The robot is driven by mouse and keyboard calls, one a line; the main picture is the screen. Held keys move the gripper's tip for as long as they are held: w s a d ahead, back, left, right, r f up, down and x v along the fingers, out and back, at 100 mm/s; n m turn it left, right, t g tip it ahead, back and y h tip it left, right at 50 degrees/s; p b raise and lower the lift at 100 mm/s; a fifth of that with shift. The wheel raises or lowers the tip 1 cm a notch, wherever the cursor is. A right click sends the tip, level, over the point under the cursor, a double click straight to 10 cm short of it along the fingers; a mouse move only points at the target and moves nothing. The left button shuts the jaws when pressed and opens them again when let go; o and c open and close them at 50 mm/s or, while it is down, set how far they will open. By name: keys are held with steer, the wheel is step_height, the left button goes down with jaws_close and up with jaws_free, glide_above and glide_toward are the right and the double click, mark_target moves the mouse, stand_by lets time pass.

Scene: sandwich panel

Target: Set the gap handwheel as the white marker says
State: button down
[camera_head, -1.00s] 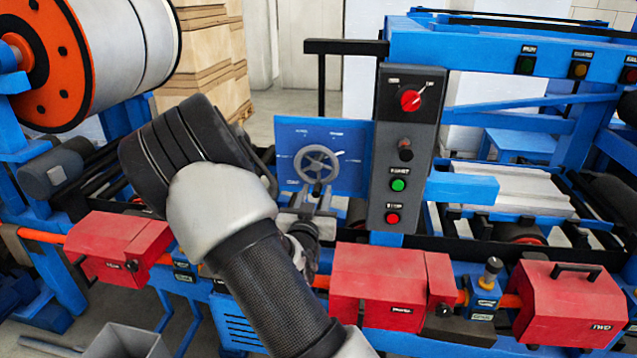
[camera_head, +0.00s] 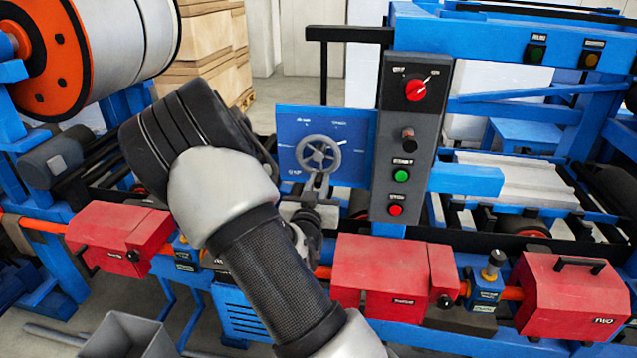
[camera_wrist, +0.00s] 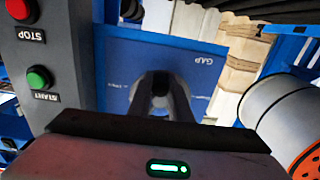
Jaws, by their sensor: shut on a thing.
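The gap handwheel (camera_head: 301,152) is a grey spoked wheel in front of a blue plate (camera_head: 350,117) with small white lettering. A short white mark (camera_head: 341,143) shows at the wheel's upper right. My gripper (camera_head: 319,182) reaches the wheel's lower rim from below and is shut there. In the wrist view, which is upside down, my dark fingers (camera_wrist: 161,92) come together in front of the blue plate (camera_wrist: 117,72). They hide most of what they hold, and the wheel itself is not clear there.
A grey control box (camera_head: 384,165) with a red selector knob, green and red buttons stands close to the wheel's right. Red housings (camera_head: 380,275) line the machine's front below my arm. A large roll (camera_head: 115,45) with an orange flange is at the left.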

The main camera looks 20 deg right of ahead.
mark_target(332, 171)
steer(key=shift+s+d+r+n+b, duration=0.15)
steer(key=shift+s+d+r+n, duration=0.15)
steer(key=shift+n, duration=0.85)
steer(key=shift+s+d+r+n+b, duration=0.15)
steer(key=shift+d+n, duration=0.3)
steer(key=shift+n, duration=0.65)
steer(key=shift+s+d+r+n+b, duration=0.1)
steer(key=shift+s+d+r+n, duration=0.2)
steer(key=shift+n, duration=0.85)
steer(key=shift+d, duration=0.1)
steer(key=c, duration=1.6)
jaws_free()
steer(key=shift+c, duration=0.2)
steer(key=shift+f, duration=0.1)
